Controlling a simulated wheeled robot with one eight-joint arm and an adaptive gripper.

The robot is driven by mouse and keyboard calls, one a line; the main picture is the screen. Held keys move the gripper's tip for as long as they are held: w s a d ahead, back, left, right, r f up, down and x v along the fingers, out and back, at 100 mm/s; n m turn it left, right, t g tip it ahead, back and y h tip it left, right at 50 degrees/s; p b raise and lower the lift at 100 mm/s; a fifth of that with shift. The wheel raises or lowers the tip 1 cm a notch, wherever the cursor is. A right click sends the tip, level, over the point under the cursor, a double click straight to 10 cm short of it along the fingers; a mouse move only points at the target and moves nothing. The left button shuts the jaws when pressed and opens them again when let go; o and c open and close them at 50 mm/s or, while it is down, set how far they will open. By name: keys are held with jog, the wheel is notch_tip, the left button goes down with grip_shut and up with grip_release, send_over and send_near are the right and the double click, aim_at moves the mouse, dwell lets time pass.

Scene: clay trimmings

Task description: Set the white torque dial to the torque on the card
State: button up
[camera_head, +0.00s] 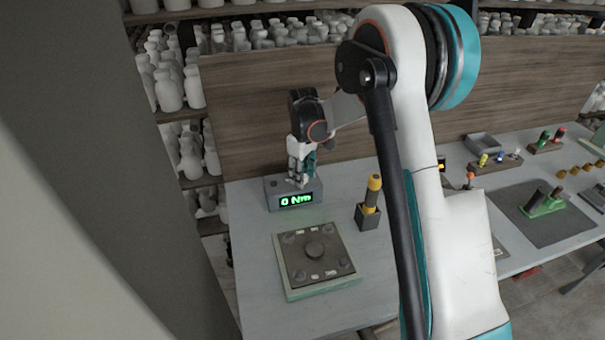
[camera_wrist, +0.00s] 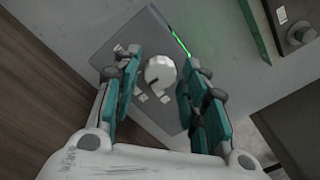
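The white torque dial (camera_wrist: 160,73) sits on top of a grey box with a green display (camera_head: 296,199) that reads 0 Nm. My gripper (camera_head: 301,178) is above this box at the back left of the bench. In the wrist view, my gripper (camera_wrist: 163,82) is open, with one teal finger on each side of the dial and gaps between. Small white labels surround the dial, too small to read. In the head view my gripper mostly hides the dial. I cannot make out a card with a readable torque.
A dark square plate on a pale green base (camera_head: 318,285) lies in front of the box. A yellow and black tool (camera_head: 371,196) stands in a dark holder to the right. A wooden back panel (camera_head: 265,110) rises behind. Small parts lie farther right.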

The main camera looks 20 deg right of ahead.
jog(key=c, duration=0.6)
jog(key=shift+o, duration=0.2)
jog(key=shift+m, duration=0.3)
jog(key=m, duration=0.3)
jog(key=shift+m, duration=2.1)
jog(key=o, duration=1.1)
